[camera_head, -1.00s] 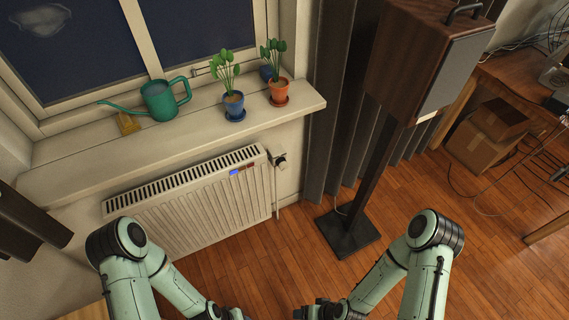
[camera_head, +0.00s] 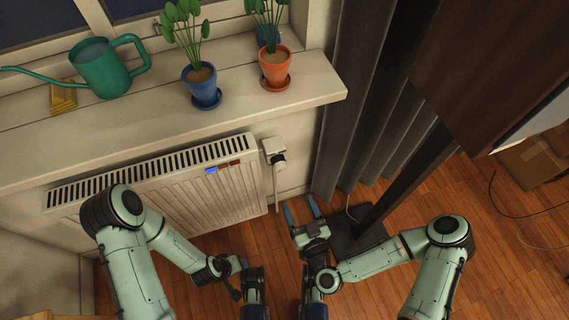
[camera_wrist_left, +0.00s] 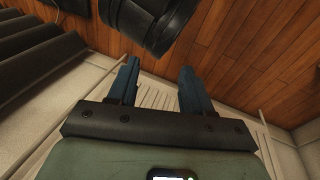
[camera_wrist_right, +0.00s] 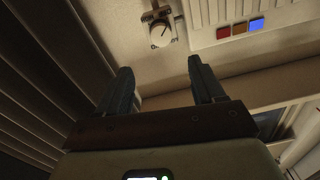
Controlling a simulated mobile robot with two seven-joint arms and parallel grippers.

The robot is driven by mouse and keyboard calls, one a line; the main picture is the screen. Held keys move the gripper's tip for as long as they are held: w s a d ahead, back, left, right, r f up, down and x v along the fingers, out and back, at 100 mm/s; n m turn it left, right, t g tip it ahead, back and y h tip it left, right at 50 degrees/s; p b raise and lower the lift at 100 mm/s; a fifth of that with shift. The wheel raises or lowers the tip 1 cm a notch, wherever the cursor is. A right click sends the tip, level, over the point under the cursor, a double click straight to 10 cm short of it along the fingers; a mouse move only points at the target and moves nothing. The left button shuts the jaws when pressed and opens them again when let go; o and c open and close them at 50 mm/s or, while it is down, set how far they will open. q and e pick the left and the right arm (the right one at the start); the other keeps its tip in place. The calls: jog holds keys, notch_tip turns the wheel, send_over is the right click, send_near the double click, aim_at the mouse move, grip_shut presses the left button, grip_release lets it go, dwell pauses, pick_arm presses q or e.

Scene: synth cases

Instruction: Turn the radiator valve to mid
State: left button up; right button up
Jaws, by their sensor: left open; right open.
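The radiator valve (camera_head: 278,158) is a small knob on a pale fitting at the right end of the white radiator (camera_head: 232,200). In the right wrist view, the valve (camera_wrist_right: 161,34) shows a round pale face with a dark pointer line, lying beyond the fingertips. My right gripper (camera_head: 301,209) is open and empty, below and a little right of the valve, apart from it. In the right wrist view, its fingers (camera_wrist_right: 160,68) are spread. My left gripper (camera_wrist_left: 158,70) is open and empty, facing the radiator. In the head view it is low and partly hidden by its own arm.
The window sill (camera_head: 150,125) above the radiator holds a green watering can (camera_head: 101,68) and potted plants in a blue pot (camera_head: 201,82) and an orange pot (camera_head: 275,67).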

aim_at(282, 169)
jog(key=b+x, duration=0.2)
jog(key=x, duration=1)
jog(key=shift+w+a, duration=0.15)
jog(key=shift+w, duration=0.15)
pick_arm(q)
jog(key=shift+t, duration=0.5)
jog(key=w+a+f, duration=0.2)
jog(key=w, duration=0.1)
jog(key=shift+w+f, duration=0.1)
pick_arm(e)
jog(key=c, duration=1.1)
jog(key=shift+o, duration=0.2)
